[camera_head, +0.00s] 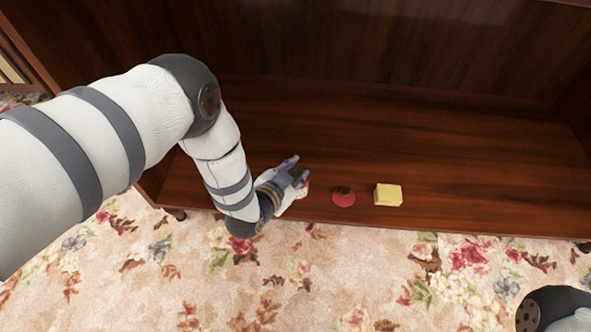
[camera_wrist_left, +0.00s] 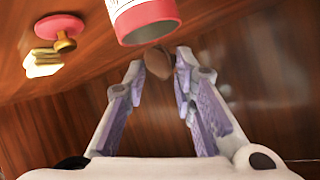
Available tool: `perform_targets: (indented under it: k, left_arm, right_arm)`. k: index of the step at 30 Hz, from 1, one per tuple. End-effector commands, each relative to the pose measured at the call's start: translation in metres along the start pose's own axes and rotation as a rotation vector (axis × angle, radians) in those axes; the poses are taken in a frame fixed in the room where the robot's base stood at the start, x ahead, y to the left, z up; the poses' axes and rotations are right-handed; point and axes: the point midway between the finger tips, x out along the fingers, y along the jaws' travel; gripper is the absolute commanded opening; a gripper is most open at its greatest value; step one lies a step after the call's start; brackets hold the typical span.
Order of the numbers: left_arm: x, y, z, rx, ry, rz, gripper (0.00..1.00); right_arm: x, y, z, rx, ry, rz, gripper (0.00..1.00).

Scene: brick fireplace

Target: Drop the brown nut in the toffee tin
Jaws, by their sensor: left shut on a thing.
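The brown nut (camera_wrist_left: 158,62) sits between the fingertips of my left gripper (camera_wrist_left: 159,72), which is shut on it. The toffee tin (camera_wrist_left: 143,20) is red and white, with its open rim close to the nut in the left wrist view. I cannot tell whether the nut overlaps the rim or is still apart from it. In the head view my left gripper (camera_head: 295,174) is over the front of the wooden shelf and largely hides the tin; only a small red and white part (camera_head: 304,190) shows beside the fingers. My right gripper is not in view.
A red round piece with a brown knob (camera_head: 343,197) and a yellow block (camera_head: 388,195) stand to the right of the gripper on the dark wooden shelf (camera_head: 480,180). The shelf is clear farther right. A back panel rises behind, and flowered carpet lies in front.

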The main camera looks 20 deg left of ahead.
Motion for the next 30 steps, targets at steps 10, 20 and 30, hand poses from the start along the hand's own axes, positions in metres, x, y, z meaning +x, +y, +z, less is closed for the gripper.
perform_targets:
  k: [10,20,30]
  left_arm:
    - [-0.0002,0.0001,0.0001,0.000,0.000,0.000,0.13]
    - [-0.0001,0.0000,0.0001,0.000,0.000,0.000,0.48]
    - [-0.0001,0.0000,0.0001,0.000,0.000,0.000,0.48]
  right_arm:
    - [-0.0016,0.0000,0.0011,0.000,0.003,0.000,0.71]
    - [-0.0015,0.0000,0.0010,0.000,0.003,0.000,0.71]
    - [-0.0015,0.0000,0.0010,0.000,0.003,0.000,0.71]
